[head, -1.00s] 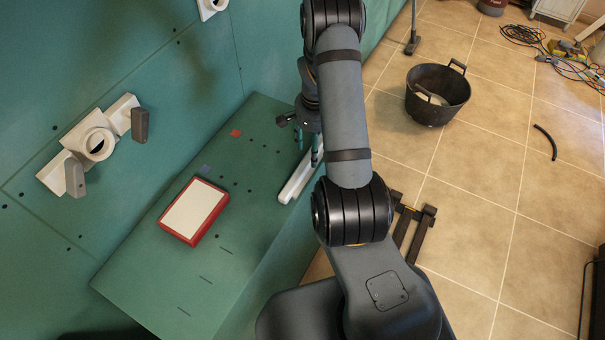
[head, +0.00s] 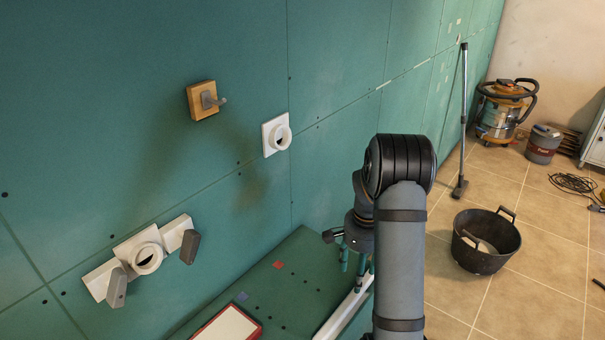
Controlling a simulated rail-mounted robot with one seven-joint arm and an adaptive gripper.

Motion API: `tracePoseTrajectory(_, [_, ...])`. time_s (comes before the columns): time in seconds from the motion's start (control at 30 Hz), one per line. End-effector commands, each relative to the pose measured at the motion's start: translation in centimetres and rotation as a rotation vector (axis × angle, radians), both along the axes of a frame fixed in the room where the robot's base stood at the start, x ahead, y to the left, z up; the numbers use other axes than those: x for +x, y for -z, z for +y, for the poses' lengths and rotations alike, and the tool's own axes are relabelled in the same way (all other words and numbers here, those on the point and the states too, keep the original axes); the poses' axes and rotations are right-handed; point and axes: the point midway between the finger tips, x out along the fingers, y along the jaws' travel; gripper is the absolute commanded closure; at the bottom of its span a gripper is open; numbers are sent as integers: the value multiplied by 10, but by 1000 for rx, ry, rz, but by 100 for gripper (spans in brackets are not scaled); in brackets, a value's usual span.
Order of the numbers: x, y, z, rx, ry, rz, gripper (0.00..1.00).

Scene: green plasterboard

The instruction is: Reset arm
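My arm rises at the right of centre in the head view. My gripper (head: 352,268) hangs below its wrist, with two teal fingers pointing down and a gap between them. It is over the right side of the green bench (head: 255,305), near the far end of a white bar (head: 343,312). The arm hides part of the bar. I see nothing between the fingers, though their tips are small and partly covered.
A red-rimmed white tray (head: 228,328) lies on the bench. The green wall holds a white fixture with grey handles (head: 146,258), a white socket (head: 276,134) and a wooden hook (head: 203,101). A black bucket (head: 485,241) and a vacuum (head: 503,112) stand on the tiled floor.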

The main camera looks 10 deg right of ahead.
Motion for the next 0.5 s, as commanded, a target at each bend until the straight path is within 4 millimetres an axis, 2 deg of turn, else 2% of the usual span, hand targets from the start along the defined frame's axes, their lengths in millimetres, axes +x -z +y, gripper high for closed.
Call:
tracePoseTrajectory(0.13, [-1,7,0,0,0,3,44])
tracePoseTrajectory(0.23, [-1,19,0,1,-2,5,44])
tracePoseTrajectory(0.5, [-1,72,0,1,0,5,44])
